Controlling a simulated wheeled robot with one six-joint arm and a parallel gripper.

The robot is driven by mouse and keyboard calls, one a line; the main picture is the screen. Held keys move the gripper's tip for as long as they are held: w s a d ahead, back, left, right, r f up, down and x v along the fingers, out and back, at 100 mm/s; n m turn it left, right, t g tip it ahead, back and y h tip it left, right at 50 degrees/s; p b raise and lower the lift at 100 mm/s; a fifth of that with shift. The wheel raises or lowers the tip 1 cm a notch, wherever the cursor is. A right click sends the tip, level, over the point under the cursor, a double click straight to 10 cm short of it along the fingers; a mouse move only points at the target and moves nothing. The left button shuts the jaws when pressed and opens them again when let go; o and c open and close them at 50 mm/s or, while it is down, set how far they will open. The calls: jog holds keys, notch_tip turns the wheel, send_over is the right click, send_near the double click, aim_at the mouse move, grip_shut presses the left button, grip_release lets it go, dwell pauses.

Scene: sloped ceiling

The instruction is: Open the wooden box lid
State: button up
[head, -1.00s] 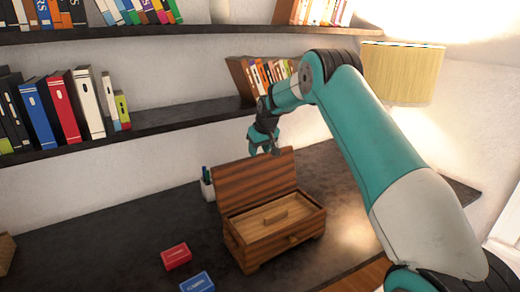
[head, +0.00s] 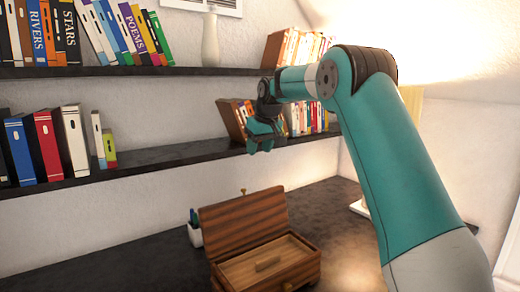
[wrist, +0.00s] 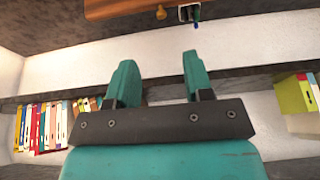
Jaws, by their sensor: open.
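The wooden box (head: 266,268) stands on the dark desk in the head view. Its striped lid (head: 247,222) is up, leaning back behind the box, with a small brass knob at its top edge. Inside the box lies a light wooden panel with a small handle (head: 268,264). My gripper (head: 262,145) is above the lid and apart from it, in front of the lower shelf. In the wrist view my gripper (wrist: 157,80) shows two teal fingers spread apart with nothing between them. The lid (wrist: 125,8) and its knob show at that view's top edge.
A pen cup (head: 195,234) stands left of the lid. The lower shelf (head: 150,158) with books runs behind my gripper, and the upper shelf (head: 140,71) is above. A lamp (head: 412,103) is partly hidden behind my arm. The desk left of the cup looks clear.

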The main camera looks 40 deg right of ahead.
jog(key=shift+s+r, duration=0.1)
jog(key=shift+r, duration=0.25)
